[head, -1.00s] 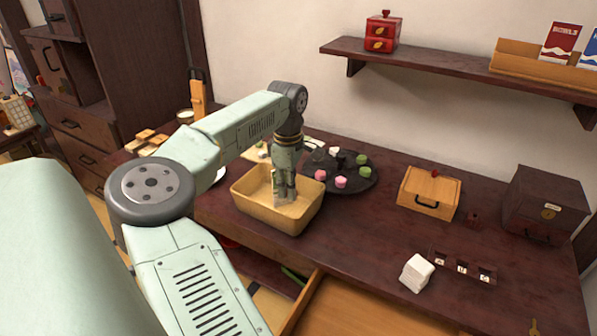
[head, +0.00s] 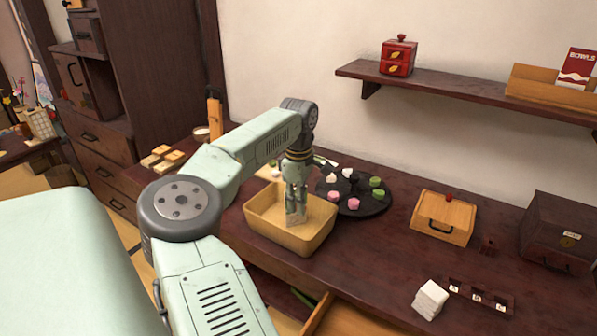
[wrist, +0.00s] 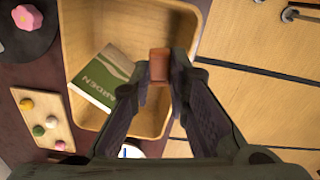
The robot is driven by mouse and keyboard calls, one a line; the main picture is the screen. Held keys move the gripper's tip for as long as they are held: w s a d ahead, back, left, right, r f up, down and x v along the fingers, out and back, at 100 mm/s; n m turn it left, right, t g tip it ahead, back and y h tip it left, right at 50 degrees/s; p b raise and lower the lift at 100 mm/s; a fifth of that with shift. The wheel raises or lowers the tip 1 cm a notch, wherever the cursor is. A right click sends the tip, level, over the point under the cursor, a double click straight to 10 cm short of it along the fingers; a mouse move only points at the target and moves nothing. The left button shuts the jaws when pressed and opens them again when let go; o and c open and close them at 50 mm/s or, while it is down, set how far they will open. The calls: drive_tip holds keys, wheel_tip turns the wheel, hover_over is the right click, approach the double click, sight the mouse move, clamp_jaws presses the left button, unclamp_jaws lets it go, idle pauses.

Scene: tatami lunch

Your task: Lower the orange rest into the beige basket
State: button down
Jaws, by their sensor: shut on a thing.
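The beige basket (head: 272,232) stands on the dark counter, and its inside fills the middle of the wrist view (wrist: 125,28). My gripper (head: 296,206) points down into the basket's opening. In the wrist view my gripper (wrist: 158,80) is shut on the orange rest (wrist: 159,63), a small block between the fingertips. The rest appears over the basket's floor, near one side wall. I cannot tell whether it touches the floor. The rest cannot be made out in the head view.
A green and white card (wrist: 103,80) lies in the basket beside the rest. A dark round plate (head: 362,205) with several sweets stands right behind the basket. A wooden board (wrist: 50,108) with sweets is close by. An open drawer (head: 345,318) is in front.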

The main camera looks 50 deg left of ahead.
drive_tip(key=shift+f, duration=0.1)
drive_tip(key=shift+f+b, duration=1.5)
drive_tip(key=shift+f, duration=2.15)
drive_tip(key=shift+f+b, duration=1.1)
drive_tip(key=shift+f, duration=1.45)
drive_tip(key=c, duration=1.4)
unclamp_jaws()
drive_tip(key=shift+c, duration=0.2)
drive_tip(key=shift+r, duration=0.15)
wheel_tip(320, 180, up, 12)
drive_tip(key=shift+f, duration=0.1)
